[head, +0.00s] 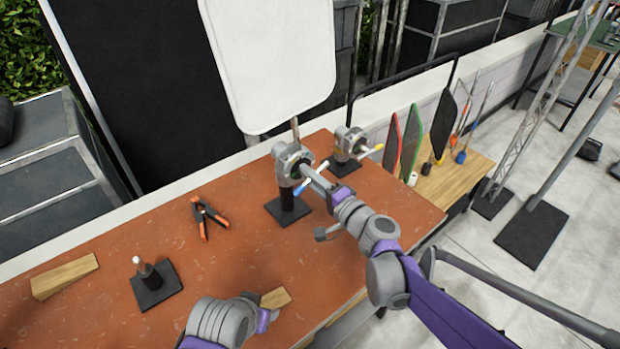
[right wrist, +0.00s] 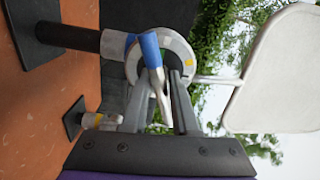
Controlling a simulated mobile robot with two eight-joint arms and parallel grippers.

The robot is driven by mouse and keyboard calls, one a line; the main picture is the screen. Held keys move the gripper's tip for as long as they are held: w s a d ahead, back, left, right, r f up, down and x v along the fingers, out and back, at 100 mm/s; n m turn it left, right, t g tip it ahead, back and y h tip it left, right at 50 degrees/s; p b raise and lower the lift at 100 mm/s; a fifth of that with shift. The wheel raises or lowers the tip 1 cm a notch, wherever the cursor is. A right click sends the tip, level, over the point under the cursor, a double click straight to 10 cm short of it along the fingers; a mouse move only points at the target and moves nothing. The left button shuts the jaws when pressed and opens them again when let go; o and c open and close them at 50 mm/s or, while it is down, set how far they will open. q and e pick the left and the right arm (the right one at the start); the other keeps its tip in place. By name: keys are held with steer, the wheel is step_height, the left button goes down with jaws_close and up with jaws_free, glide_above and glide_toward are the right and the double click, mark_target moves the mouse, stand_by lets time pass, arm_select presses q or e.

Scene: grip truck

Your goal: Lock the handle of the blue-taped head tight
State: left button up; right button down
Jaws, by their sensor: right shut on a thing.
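The blue-taped head (head: 287,156) is a grey round clamp on a short black post with a square base, standing on the rust-red table. Its handle, wrapped in blue tape at one end, also shows in the right wrist view (right wrist: 151,48). My right gripper (head: 311,176) reaches in from the right at the head's front. In the right wrist view its two fingers (right wrist: 160,100) stand on either side of the handle's bare metal part and are shut on it. My left gripper (head: 264,316) is low in the head view, beside a wooden block (head: 276,298); its fingers are hidden.
A second, yellow-taped head (head: 348,141) stands just behind and right. A white panel (head: 270,60) rises above the blue-taped head. Orange-handled clamps (head: 207,216), a wooden wedge (head: 64,276) and a short black stand (head: 153,282) lie left. The table's middle (head: 100,240) has free room.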

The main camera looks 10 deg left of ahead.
arm_select(q)
steer(key=shift+s+f+b, duration=0.2)
steer(key=shift+f+b, duration=0.15)
steer(key=shift+f, duration=0.15)
steer(key=shift+s+f+b, duration=0.15)
steer(key=shift+f+b, duration=0.15)
steer(key=shift+f, duration=0.2)
arm_select(e)
steer(key=m, duration=0.5)
steer(key=shift+m, duration=0.4)
steer(key=c, duration=0.7)
jaws_free()
steer(key=shift+d, duration=0.15)
arm_select(q)
steer(key=shift+s+f+b, duration=0.1)
steer(key=shift+f+b, duration=0.35)
steer(key=shift+f, duration=0.05)
arm_select(e)
steer(key=v, duration=1)
steer(key=shift+s+d, duration=0.2)
steer(key=shift+s, duration=0.1)
